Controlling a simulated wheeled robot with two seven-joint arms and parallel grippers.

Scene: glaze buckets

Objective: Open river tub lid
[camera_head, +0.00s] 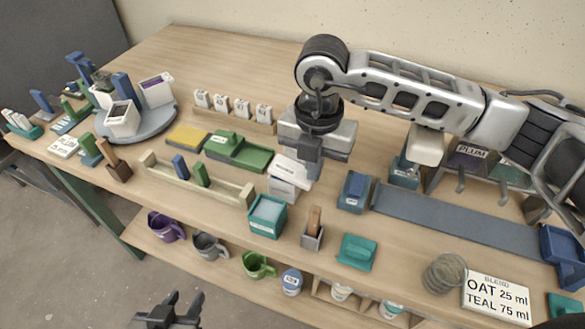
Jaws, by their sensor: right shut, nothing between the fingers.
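My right gripper (308,172) reaches down over the table with its fingers shut and empty. It is just right of a white tub (284,190) with a white lid (291,168) that looks tilted; I cannot tell whether they touch. The label on this tub is too small to read, so I cannot tell whether it is the river tub. A teal square tub (267,217) stands in front of it, and a flat teal lid-like piece (357,251) lies further right. My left gripper (186,298) is low at the bottom edge, open and empty, away from the table.
A green tray (238,153), a yellow pad (187,135) and a wooden rack (195,182) lie left of the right gripper. A small grey holder (312,238) stands in front. A blue-grey strip (455,222) runs right. A sign (497,298) reads OAT 25 ml, TEAL 75 ml. Mugs sit on the lower shelf.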

